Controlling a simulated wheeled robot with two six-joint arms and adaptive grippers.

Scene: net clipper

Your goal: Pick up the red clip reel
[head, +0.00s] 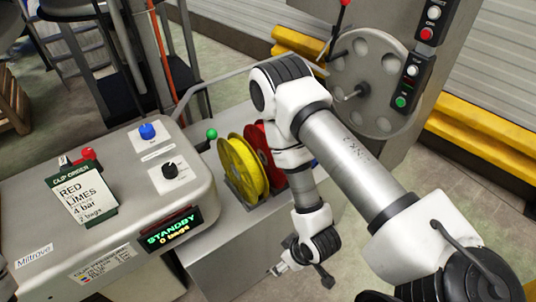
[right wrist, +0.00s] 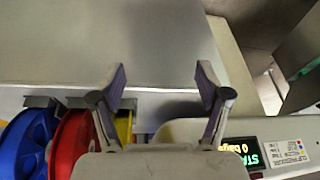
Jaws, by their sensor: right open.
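The red clip reel (head: 255,139) stands on edge in a rack on the grey cabinet, between a yellow reel (head: 242,167) and a blue reel (head: 313,163). My right arm hides much of the red and blue reels in the head view. In the right wrist view the red reel (right wrist: 72,143) is at the lower left, beside the blue reel (right wrist: 27,145). The yellow reel (right wrist: 123,126) is partly behind a finger. My right gripper (right wrist: 160,82) is open and empty, with its fingers apart from the red reel. My left gripper is in neither view.
The clipper console (head: 140,225) stands left of the reels, with a green-knobbed lever (head: 211,134) near them. Its display (head: 172,230) reads STANDBY, 0 bags. An order card (head: 80,198) reads RED LIMES. A grey wheel (head: 375,75) with a crank stands behind my arm.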

